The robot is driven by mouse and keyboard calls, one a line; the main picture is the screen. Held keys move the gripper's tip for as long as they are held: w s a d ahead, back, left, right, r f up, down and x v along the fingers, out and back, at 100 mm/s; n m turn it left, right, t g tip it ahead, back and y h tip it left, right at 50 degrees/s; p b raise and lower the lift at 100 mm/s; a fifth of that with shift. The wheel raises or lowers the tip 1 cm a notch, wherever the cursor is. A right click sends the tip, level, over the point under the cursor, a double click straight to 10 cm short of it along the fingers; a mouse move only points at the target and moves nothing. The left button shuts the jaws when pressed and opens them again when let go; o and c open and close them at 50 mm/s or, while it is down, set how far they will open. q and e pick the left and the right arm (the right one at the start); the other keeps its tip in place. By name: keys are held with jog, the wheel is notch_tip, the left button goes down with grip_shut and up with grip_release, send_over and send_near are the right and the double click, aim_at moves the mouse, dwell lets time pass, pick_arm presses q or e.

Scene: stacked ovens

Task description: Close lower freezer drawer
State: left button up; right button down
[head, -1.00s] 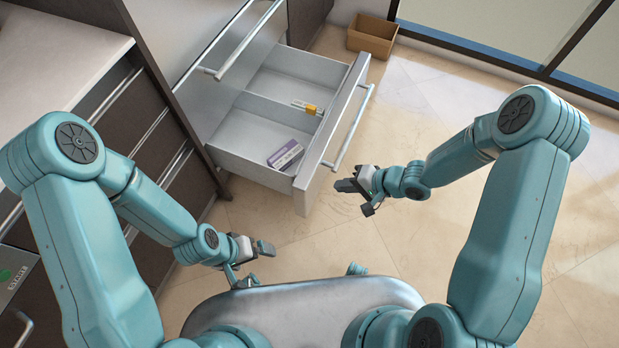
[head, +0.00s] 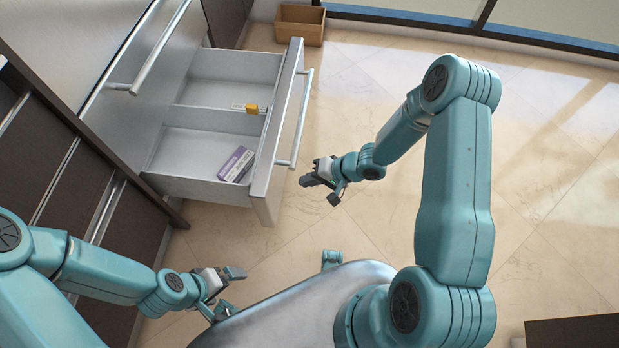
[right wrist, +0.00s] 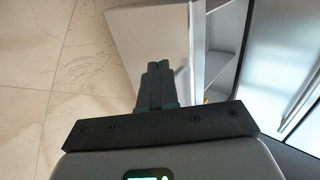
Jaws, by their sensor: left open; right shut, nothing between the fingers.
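The lower freezer drawer (head: 279,138) is pulled out of the metal cabinet, with its tall front panel facing right. A bar handle (head: 300,125) runs along that panel. A purple-and-white box (head: 236,164) and a small orange-yellow item (head: 251,108) lie inside. My right gripper (head: 308,180) is shut and empty, just outside the panel near its closer end, apparently apart from it. The right wrist view shows its fingers together (right wrist: 158,68) in front of the pale drawer panel (right wrist: 148,30). My left gripper (head: 232,285) is open and empty, below the drawer in the picture.
A dark cabinet with drawers (head: 75,180) stands at the left. An upper bar handle (head: 160,50) is above the open drawer. A brown open box (head: 300,25) sits on the floor at the back. Tiled floor (head: 390,250) is clear right of the drawer.

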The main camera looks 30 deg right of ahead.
aim_at(271, 185)
jog(key=w+a+f+b, duration=0.1)
jog(key=a, duration=0.1)
jog(key=w+a+f+b, duration=0.1)
jog(key=w+a, duration=0.1)
jog(key=w+a+f, duration=0.1)
jog(key=a+f, duration=0.1)
jog(key=shift+w+a+b, duration=0.3)
jog(key=shift+b, duration=0.1)
jog(key=shift+a, duration=0.1)
jog(key=shift+w, duration=0.1)
